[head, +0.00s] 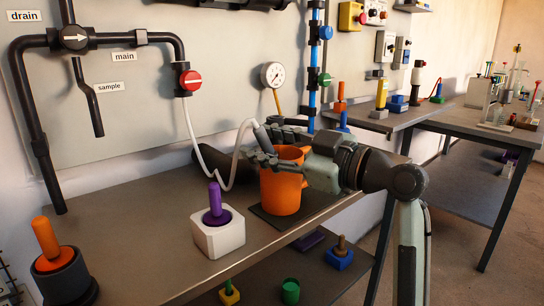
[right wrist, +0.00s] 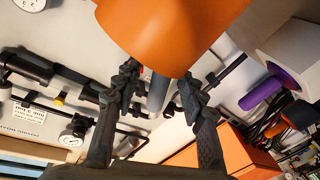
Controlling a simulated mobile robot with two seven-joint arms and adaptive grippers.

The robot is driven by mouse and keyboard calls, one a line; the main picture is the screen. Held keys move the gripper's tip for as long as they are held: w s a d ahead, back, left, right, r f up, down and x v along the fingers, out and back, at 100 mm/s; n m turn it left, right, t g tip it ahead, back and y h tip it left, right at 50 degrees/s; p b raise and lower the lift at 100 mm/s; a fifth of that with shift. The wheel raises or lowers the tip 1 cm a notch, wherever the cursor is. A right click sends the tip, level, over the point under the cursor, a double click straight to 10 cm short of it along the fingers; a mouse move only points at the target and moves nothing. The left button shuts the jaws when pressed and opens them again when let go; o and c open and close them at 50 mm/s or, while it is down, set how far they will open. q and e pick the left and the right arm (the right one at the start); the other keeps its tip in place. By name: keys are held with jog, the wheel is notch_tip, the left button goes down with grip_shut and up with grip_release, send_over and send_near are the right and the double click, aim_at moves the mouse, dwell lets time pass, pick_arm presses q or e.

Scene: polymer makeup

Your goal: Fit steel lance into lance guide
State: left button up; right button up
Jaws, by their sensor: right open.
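A grey rod, which looks like the steel lance (head: 262,133), leans at the orange container (head: 284,190), with a white hose (head: 238,150) running to its upper part. Its lower end is hidden. My right gripper (head: 266,146) is open at the container's rim, with its fingers on either side of the rod. In the right wrist view the rod (right wrist: 158,92) shows between the open fingers (right wrist: 160,78), beyond the orange container (right wrist: 175,30). I cannot tell whether the fingers touch it. I cannot identify the lance guide with certainty. My left gripper is not in view.
The orange container stands on a dark mat (head: 265,222) near the bench's right end. A white block with a purple peg (head: 217,238) is to its left. A dark cylinder (head: 213,165) lies behind. A dark holder with an orange handle (head: 62,275) stands front left.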

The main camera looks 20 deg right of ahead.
grip_shut()
jog(key=shift+r, duration=0.1)
jog(key=shift+s+a+r, duration=0.15)
jog(key=shift+a+r, duration=0.15)
jog(key=shift+r, duration=0.25)
pick_arm(q)
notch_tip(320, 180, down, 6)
jog(key=p, duration=0.3)
pick_arm(e)
jog(key=s+a+r, duration=0.2)
jog(key=a+r, duration=0.4)
jog(key=r, duration=0.7)
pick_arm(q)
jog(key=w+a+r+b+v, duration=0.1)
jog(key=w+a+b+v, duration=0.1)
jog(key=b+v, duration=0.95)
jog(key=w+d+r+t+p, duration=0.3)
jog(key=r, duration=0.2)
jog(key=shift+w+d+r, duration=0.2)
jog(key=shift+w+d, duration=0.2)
pick_arm(e)
jog(key=v, duration=1.4)
jog(key=shift+s+a+r, duration=0.2)
jog(key=shift+a, duration=0.05)
